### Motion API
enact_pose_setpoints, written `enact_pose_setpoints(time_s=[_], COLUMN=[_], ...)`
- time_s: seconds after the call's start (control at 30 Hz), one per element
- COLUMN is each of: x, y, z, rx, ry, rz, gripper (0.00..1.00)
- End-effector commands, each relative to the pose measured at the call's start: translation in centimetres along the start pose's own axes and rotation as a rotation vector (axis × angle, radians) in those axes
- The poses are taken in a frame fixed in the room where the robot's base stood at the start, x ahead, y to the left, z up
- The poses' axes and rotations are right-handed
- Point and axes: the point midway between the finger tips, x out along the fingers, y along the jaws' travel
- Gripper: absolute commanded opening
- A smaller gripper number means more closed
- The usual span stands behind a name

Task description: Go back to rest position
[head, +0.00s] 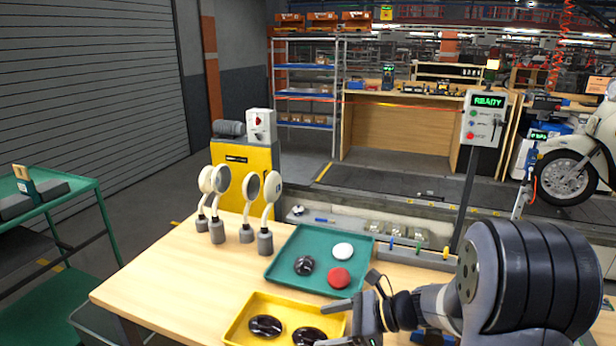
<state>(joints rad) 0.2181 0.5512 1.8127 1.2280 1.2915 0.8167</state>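My gripper (328,324) is at the bottom centre of the head view, over the right side of the yellow tray. Its two fingers are apart, and nothing shows between them except the tray behind. My arm reaches in from the right, and its thick dark joint fills the lower right. The yellow tray (242,316) holds two glossy black round pieces, one at the left (265,326) and one at the right (308,337). The lower edge of the tray is cut off by the picture.
A green tray (276,262) behind holds a black (304,265), a white (343,250) and a red (339,278) round piece. Several round mirrors on stalks (249,187) stand upright at the table's (160,275) back left. A post with a READY panel (483,118) rises behind my arm. The table's left front is clear.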

Motion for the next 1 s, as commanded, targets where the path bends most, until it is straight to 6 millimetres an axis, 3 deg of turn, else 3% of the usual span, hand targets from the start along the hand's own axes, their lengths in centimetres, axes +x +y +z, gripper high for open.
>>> enact_pose_setpoints(time_s=[0.1, 0.23, 0.83, 1.0], x=[2.2, 3.6, 3.5, 2.0], y=[0.1, 0.0, 0.0, -0.1], z=[0.0, -0.8, -1.0, -0.1], rx=[0.0, 0.001, 0.003, 0.001], ry=[0.0, 0.001, 0.001, 0.0], rz=[0.004, 0.001, 0.0, -0.006], gripper=[0.75, 0.75, 0.75, 0.75])
